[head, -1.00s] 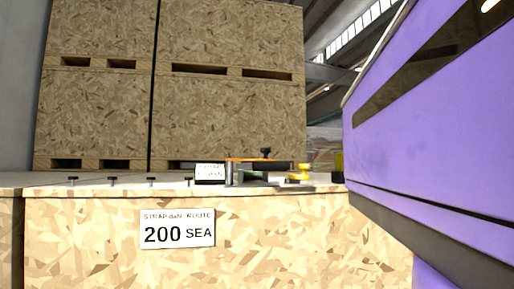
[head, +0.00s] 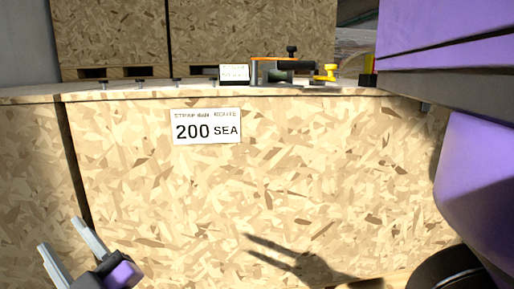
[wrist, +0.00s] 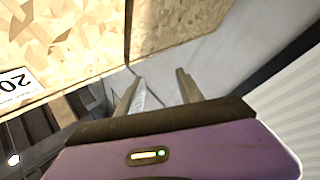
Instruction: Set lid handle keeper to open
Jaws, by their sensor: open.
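An orange and black fitting (head: 268,72) with a black upright knob (head: 291,51) sits on top of the wooden crate (head: 290,180), near its front edge. A yellow knob (head: 326,73) stands just right of it. I cannot tell which of these parts is the lid handle keeper, or its setting. My gripper (head: 60,235) is open and empty at the lower left, well below and left of the fitting, in front of the crate. In the wrist view my gripper (wrist: 160,77) has its two fingers apart with nothing between them; the fitting is not in that view.
A white label reading 200 SEA (head: 206,127) is on the crate's front. A small white sign (head: 233,73) and several short black pegs stand along the top, left of the fitting. Taller stacked crates (head: 250,35) rise behind. A vertical gap (head: 77,165) separates a neighbouring crate at left.

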